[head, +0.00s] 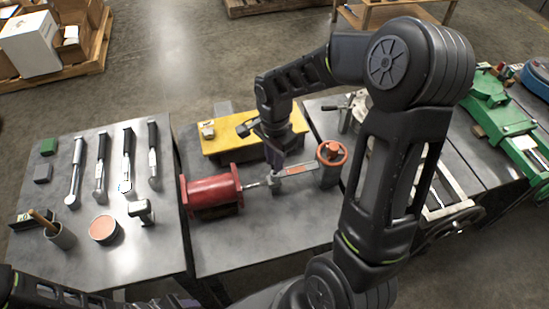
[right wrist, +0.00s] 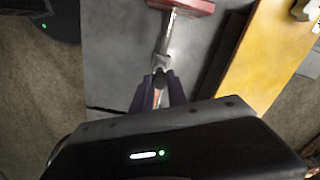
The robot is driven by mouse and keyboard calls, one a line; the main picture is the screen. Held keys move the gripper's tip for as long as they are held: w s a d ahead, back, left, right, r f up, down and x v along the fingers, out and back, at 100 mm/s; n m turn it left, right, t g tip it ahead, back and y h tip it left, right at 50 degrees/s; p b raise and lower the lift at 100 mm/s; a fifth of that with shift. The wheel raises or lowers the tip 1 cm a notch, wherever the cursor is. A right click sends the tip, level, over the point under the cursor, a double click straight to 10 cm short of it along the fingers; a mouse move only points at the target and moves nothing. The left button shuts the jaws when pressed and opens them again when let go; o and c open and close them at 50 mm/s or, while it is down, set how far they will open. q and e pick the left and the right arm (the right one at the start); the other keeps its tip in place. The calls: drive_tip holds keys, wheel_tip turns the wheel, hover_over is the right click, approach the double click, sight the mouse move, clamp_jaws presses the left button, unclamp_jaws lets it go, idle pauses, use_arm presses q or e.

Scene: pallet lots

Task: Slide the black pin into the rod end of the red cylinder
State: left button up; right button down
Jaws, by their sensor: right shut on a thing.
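The red cylinder (head: 212,193) lies on the middle table in the head view, its rod pointing right to a grey rod end (head: 274,181). Part of its red body (right wrist: 190,5) and the rod end (right wrist: 162,61) show in the right wrist view. My right gripper (head: 276,165) is over the rod end, fingers pointing down. It is shut on the small black pin (right wrist: 158,72), mostly hidden between the purple fingers. The pin looks right at the rod end; I cannot tell whether it is in the hole. My left arm shows at the lower left; its gripper's jaws are unclear.
A yellow board (head: 225,140) lies behind the cylinder. A valve with an orange handwheel (head: 332,153) stands to the right. The left table holds several hammer-like tools (head: 101,170), a cup (head: 60,236) and a round red-topped tin (head: 103,228). Green machinery (head: 497,105) is at far right.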

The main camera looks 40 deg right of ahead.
drive_tip(key=shift+f+b, duration=1.2)
drive_tip(key=shift+f, duration=0.35)
drive_tip(key=c, duration=1.2)
unclamp_jaws()
drive_tip(key=shift+r, duration=0.1)
drive_tip(key=shift+c, duration=0.2)
wheel_tip(320, 180, up, 8)
drive_tip(key=shift+f, duration=0.1)
